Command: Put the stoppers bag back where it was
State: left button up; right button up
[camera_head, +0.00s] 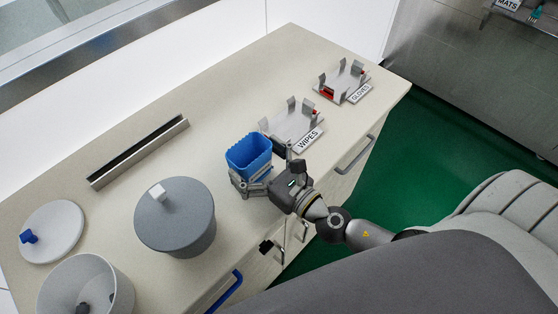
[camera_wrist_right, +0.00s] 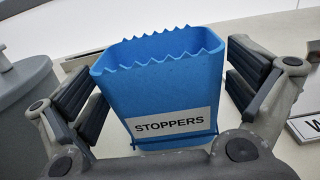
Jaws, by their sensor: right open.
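The stoppers bag (camera_head: 248,156) is a blue open-topped container with a jagged rim, standing upright on the counter. In the right wrist view the bag (camera_wrist_right: 160,85) faces me with its white STOPPERS label. My right gripper (camera_head: 262,172) is open, with its fingers on either side of the bag. In the right wrist view gaps show between the bag and the fingers of the gripper (camera_wrist_right: 165,95). The inside of the bag is mostly hidden. My left gripper is not in view.
A grey lidded pot (camera_head: 176,220) stands left of the bag. A WIPES holder (camera_head: 293,124) and a GLOVES holder (camera_head: 342,82) lie to the right. A long slotted bar (camera_head: 140,155), a white disc (camera_head: 52,232) and an open round tub (camera_head: 88,285) are farther left. The counter behind the bag is clear.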

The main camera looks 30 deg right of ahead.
jog(key=b+v, duration=0.2)
jog(key=v, duration=0.2)
jog(key=b+v, duration=0.3)
jog(key=v, duration=0.1)
jog(key=shift+s+d+f, duration=0.1)
jog(key=shift+s+f, duration=0.1)
jog(key=shift+s, duration=0.1)
jog(key=shift+s+d+r+b, duration=0.15)
jog(key=shift+s+b, duration=0.15)
jog(key=shift+s, duration=0.15)
jog(key=shift+s+d+r+b, duration=0.1)
jog(key=shift+s+d+b, duration=0.15)
jog(key=shift+s, duration=0.2)
